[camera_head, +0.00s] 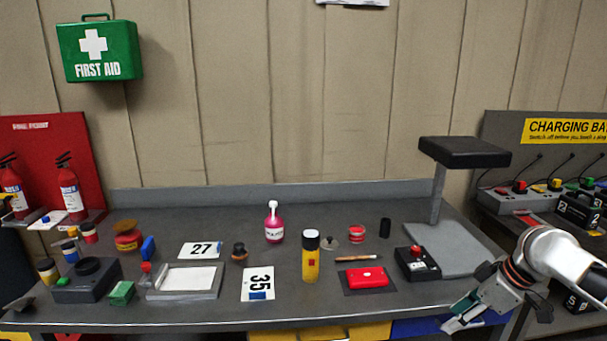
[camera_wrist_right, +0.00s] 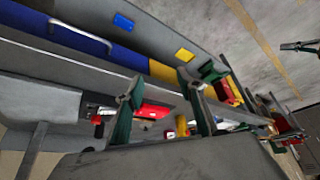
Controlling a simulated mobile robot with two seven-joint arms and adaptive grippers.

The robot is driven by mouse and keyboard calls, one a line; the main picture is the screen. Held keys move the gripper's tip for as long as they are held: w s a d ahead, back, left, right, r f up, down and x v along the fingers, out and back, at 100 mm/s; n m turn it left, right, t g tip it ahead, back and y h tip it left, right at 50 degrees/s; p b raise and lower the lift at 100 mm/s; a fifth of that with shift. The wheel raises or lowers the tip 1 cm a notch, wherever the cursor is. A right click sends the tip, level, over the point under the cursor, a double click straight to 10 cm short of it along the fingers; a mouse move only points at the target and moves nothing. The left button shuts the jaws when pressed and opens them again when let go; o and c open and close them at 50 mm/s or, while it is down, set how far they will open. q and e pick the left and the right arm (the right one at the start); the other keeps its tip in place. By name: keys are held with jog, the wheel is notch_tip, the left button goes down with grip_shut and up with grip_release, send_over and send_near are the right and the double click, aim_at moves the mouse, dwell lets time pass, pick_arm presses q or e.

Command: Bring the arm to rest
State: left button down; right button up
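My right arm comes in from the right in the head view. Its gripper (camera_head: 462,316) is near the front right edge of the grey workbench (camera_head: 215,318), apart from the items on it. In the right wrist view its two green-and-grey fingers (camera_wrist_right: 158,98) stand apart with nothing held between them. Beyond them is the bench edge with small items. A dark, jointed piece (camera_wrist_right: 300,46) at the right edge of the wrist view looks like my left gripper. It is too small to tell its state.
The bench holds a pink bottle (camera_head: 274,224), a yellow canister (camera_head: 311,262), a red case (camera_head: 366,278), number cards and a grey stand (camera_head: 438,195). A charging station (camera_head: 545,180) stands at right and a red fire point (camera_head: 60,140) at left. Floor shows before the bench.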

jog(key=s+a+f+m+t+y, duration=0.1)
jog(key=s+a+f+t, duration=0.15)
jog(key=a+f, duration=0.6)
jog(key=s+a+f+m+t+y, duration=0.15)
jog(key=s+a+f, duration=0.35)
jog(key=f, duration=0.7)
jog(key=s+f+m+t+h, duration=0.1)
jog(key=s+f, duration=0.3)
jog(key=s, duration=0.4)
jog(key=s+f+m+t+h, duration=0.2)
jog(key=s+f+h, duration=0.1)
jog(key=s, duration=0.6)
jog(key=shift+s+d+f, duration=0.2)
jog(key=shift+s+f, duration=0.05)
jog(key=shift+f, duration=0.25)
